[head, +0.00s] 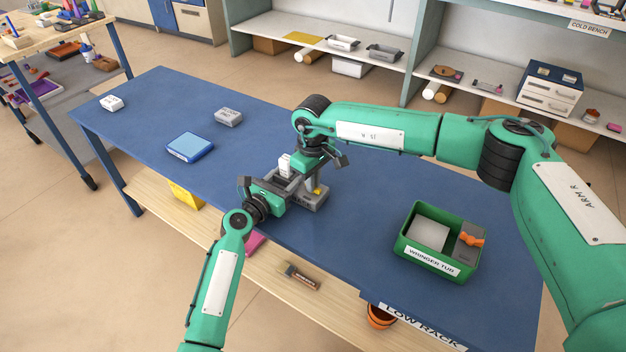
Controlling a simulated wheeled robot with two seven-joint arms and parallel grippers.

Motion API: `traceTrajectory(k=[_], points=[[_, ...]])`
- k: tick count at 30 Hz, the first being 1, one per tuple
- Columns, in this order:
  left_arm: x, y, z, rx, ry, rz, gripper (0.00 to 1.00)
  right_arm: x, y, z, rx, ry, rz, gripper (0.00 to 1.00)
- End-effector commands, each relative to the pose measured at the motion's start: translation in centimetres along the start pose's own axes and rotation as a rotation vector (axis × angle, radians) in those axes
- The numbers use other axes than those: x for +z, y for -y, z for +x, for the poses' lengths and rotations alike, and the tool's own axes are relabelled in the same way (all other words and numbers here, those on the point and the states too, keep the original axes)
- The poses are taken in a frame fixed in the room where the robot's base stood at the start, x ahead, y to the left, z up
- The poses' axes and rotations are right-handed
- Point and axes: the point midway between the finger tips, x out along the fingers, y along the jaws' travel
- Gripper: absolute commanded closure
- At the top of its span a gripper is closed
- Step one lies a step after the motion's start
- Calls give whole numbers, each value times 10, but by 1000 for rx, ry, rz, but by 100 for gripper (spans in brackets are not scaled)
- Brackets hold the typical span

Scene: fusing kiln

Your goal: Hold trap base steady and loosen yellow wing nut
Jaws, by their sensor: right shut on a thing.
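The grey trap base (312,203) sits on the blue table near its front edge, partly covered by both my grippers. The yellow wing nut (317,189) shows as a small yellow patch just above the base. My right gripper (312,179) reaches down over it from above and is shut on the wing nut, though its fingertips are partly hidden. My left gripper (293,194) comes in from the front left, its fingers at the left side of the base. I cannot make out the gap between its fingers or whether they touch the base.
A green wringer tub (408,255) with a grey block and an orange item stands to the right. A blue box (190,147) and two small grey-white blocks (228,117) (112,103) lie to the left. The table between is clear. A wooden low rack (235,262) runs below the front edge.

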Motion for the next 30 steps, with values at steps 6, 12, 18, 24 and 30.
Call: traceTrajectory(k=[6,12,18,24,30], points=[[1,1,0,-3,3,0,73,1,0,3,1,3,-14,100],[2,1,0,-3,3,0,73,1,0,3,1,4,-14,100],[2,1,0,-2,3,0,73,1,0,3,1,3,-13,68],[1,0,0,-1,2,0,73,1,0,1,0,2,-14,67],[1,0,0,0,2,0,73,0,-1,-8,1,0,-14,67]])
